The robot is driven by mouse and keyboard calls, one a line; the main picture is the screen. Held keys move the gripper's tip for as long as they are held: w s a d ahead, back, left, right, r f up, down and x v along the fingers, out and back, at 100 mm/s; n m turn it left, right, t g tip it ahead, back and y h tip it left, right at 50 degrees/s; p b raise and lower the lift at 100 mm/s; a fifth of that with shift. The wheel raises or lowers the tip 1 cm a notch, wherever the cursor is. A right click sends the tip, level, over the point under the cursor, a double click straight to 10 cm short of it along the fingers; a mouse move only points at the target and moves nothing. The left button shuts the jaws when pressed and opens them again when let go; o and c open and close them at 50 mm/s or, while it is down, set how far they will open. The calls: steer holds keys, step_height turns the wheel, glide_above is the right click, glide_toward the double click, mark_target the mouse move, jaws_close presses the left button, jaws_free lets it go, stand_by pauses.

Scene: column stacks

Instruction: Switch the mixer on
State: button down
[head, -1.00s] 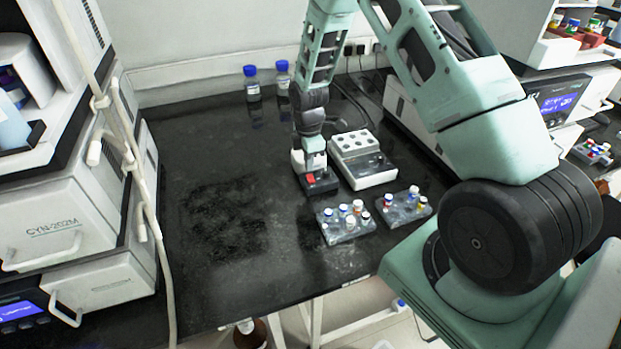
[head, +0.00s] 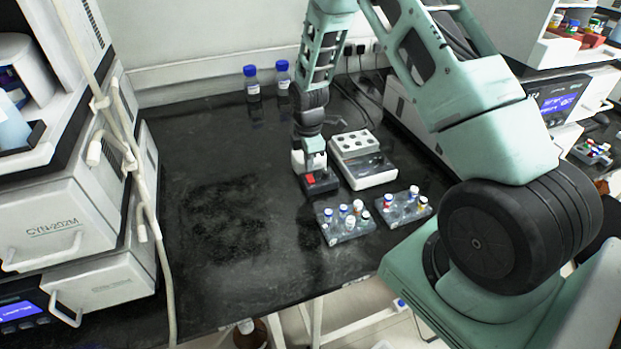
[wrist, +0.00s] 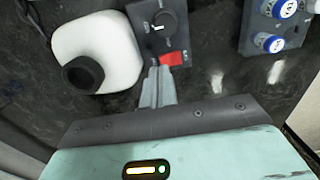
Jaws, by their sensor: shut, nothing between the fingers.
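The mixer (wrist: 98,45) is a white rounded body with a black cup on top and a dark front panel (head: 323,187). The panel carries a black knob (wrist: 163,22) and a red rocker switch (wrist: 172,59); the switch also shows in the head view (head: 309,180). My gripper (wrist: 158,68) is shut and empty, pointing down at the panel. Its fingertips are right beside the left end of the red switch in the wrist view. I cannot tell whether they touch it. In the head view my gripper (head: 314,163) hides part of the mixer.
A white device with round wells (head: 368,174) stands close right of the mixer. Two vial racks (head: 347,229) (head: 403,213) stand in front. Blue-capped bottles (head: 252,86) are at the back. The black bench (head: 215,210) is clear to the left.

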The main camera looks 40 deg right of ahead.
mark_target(309, 175)
steer(key=shift+f+b, duration=0.7)
steer(key=shift+f, duration=0.4)
stand_by(0.8)
steer(key=shift+r, duration=0.15)
steer(key=shift+r+p, duration=1.9)
steer(key=shift+r, duration=0.55)
steer(key=s+a+r+m, duration=0.1)
steer(key=s+a+r, duration=0.35)
steer(key=a, duration=0.25)
steer(key=s+a+r+m+y, duration=0.1)
steer(key=s+a+r, duration=0.2)
steer(key=a+r, duration=0.35)
steer(key=s+a+r+m, duration=0.1)
steer(key=s+a+r, duration=0.25)
steer(key=a, duration=0.35)
steer(key=s+a+r+m, duration=0.2)
steer(key=s+a+r, duration=0.1)
steer(key=s, duration=0.7)
steer(key=s+a+r+m, duration=0.2)
steer(key=s+r, duration=0.2)
steer(key=s, duration=0.5)
steer(key=shift+s+a+r, duration=0.25)
steer(key=shift+s+a, duration=0.15)
